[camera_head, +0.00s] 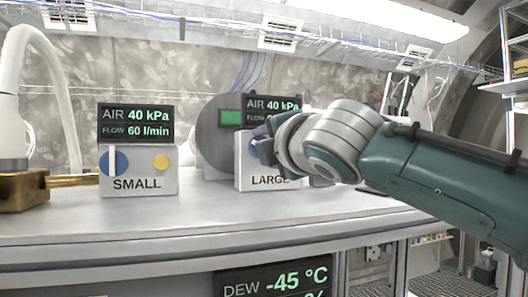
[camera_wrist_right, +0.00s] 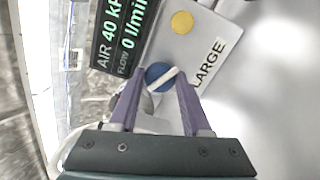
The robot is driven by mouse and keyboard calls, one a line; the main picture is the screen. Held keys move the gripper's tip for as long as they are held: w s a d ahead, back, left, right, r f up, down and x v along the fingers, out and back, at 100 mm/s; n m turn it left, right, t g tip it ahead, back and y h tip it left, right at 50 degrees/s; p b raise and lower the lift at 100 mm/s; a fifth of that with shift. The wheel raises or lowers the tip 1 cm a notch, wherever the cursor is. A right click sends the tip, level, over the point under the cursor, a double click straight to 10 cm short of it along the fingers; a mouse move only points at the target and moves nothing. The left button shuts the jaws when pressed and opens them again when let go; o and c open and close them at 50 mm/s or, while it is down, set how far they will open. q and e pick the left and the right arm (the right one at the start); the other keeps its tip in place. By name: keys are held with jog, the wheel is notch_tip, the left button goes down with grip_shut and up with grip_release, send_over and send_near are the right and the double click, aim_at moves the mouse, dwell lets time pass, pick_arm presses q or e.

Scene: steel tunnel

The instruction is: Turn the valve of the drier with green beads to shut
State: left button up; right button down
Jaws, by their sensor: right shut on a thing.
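The LARGE box (camera_head: 243,172) stands on the bench, with a grey drum (camera_head: 208,143) that shows a green window (camera_head: 230,117) behind it. Its blue round valve (camera_wrist_right: 160,76) has a white bar handle lying diagonally in the right wrist view. My right gripper (camera_wrist_right: 159,84) has its purple fingers on either side of this valve, shut on its handle. In the head view the gripper and wrist hide most of the valve. The LARGE display (camera_wrist_right: 121,35) reads AIR 40 kPa and FLOW 0 l/min. My left gripper is not in view.
The SMALL box (camera_head: 138,182), left, has a blue valve with an upright white handle and a yellow button; its display (camera_head: 136,123) reads 40 kPa, 60 l/min. A white hose (camera_head: 60,70) and brass fitting (camera_head: 22,187) stand far left. The bench front (camera_head: 130,225) is clear.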

jog(key=m+b, duration=0.1)
jog(key=m, duration=0.2)
jog(key=m+b, duration=0.1)
jog(key=m, duration=0.2)
jog(key=shift+f+m, duration=0.2)
jog(key=shift+m, duration=0.1)
jog(key=m+b, duration=0.1)
jog(key=m, duration=0.2)
jog(key=shift+m+b, duration=0.55)
jog(key=shift+m, duration=0.85)
jog(key=shift+d, duration=0.1)
jog(key=shift+c, duration=1.8)
grip_release()
